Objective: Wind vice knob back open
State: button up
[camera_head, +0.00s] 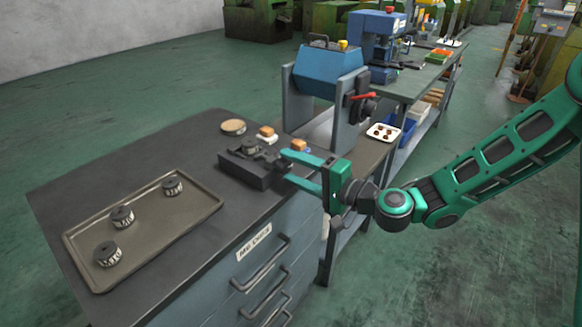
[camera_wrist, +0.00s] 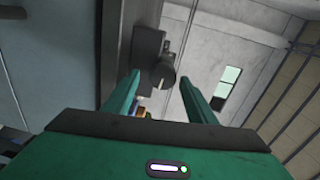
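The vice (camera_head: 248,170) is a low dark block on the front right of the dark bench top. Its knob (camera_wrist: 163,76) shows in the wrist view as a short dark round cylinder standing out from the dark vice body (camera_wrist: 148,42). My gripper (camera_head: 285,166) reaches in from the right with its two green fingers spread. In the wrist view the open fingers (camera_wrist: 161,79) stand one on each side of the knob, with gaps visible. I cannot tell whether the tips reach past it. In the head view the fingers partly hide the knob.
A tray (camera_head: 85,241) with several dark round pieces lies left on the bench (camera_head: 112,172). A round tan disc (camera_head: 233,127) and small orange-topped items (camera_head: 267,132) sit behind the vice. A blue machine (camera_head: 328,68) with a red lever stands behind right. Drawer handles face the front.

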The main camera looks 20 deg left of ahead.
jog(key=shift+s+r, duration=0.1)
jog(key=shift+s, duration=0.05)
jog(key=shift+s+d, duration=0.1)
jog(key=v, duration=1)
jog(key=shift+d, duration=0.2)
dwell(0.6)
